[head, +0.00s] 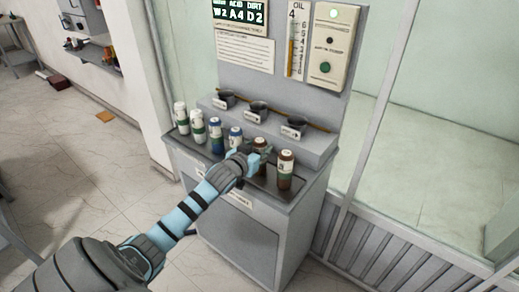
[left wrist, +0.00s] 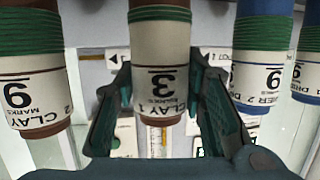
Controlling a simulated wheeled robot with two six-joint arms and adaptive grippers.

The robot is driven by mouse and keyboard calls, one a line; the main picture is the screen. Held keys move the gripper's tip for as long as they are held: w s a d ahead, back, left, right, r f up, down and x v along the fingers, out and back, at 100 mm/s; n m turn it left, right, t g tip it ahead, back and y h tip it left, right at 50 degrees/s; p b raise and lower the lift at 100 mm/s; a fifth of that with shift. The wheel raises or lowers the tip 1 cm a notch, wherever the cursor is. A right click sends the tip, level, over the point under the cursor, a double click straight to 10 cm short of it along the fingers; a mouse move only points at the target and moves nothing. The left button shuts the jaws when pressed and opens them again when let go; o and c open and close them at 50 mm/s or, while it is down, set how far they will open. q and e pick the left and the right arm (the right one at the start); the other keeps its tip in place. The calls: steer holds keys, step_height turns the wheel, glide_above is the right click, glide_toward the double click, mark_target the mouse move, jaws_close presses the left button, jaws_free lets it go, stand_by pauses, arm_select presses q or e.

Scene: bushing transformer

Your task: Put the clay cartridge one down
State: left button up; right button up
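The clay cartridge one (head: 260,143), brown with a white label and dark green band, stands upright in the cartridge row. My left gripper (head: 256,158) is at this cartridge, one finger on each side (left wrist: 160,85). The fingertips are close to its edges; I cannot tell whether they touch. Its lower part is partly hidden by the gripper in the head view. The second clay cartridge (head: 285,169) stands to its right. My right gripper is not in view.
To the left stand two blue-labelled cartridges (head: 216,136) and two white-and-green ones (head: 198,128), close together. Behind the row are several dark cups (head: 258,111) on a raised ledge. The grey cabinet (head: 240,235) has a panel behind it. Floor to the left is mostly open.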

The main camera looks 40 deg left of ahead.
arm_select(q)
steer(key=o, duration=0.3)
steer(key=shift+o, duration=0.2)
steer(key=shift+r, duration=0.1)
steer(key=p+v, duration=0.3)
steer(key=v, duration=0.9)
steer(key=s+a+f+g+y, duration=0.1)
steer(key=a+f, duration=0.1)
steer(key=f, duration=0.4)
steer(key=s+a+f+g, duration=0.2)
steer(key=f, duration=0.4)
steer(key=s+f+g, duration=0.2)
steer(key=s+f, duration=0.4)
steer(key=f, duration=0.4)
steer(key=s+f+g, duration=0.2)
steer(key=s+f, duration=0.3)
steer(key=f, duration=0.6)
steer(key=s+d+f+m+g+h, duration=0.1)
steer(key=s+d+f+g, duration=0.1)
steer(key=s+d+f, duration=0.3)
steer(key=s+d+f+m+g+h, duration=0.1)
steer(key=s+d+f, duration=0.4)
steer(key=s, duration=0.6)
steer(key=s+d+f+g+h, duration=0.1)
steer(key=s+d+f+g, duration=0.2)
steer(key=s+d+f, duration=0.2)
steer(key=s+d, duration=0.2)
steer(key=s, duration=0.2)
steer(key=shift+f+m+b, duration=0.3)
steer(key=shift+f+m, duration=0.1)
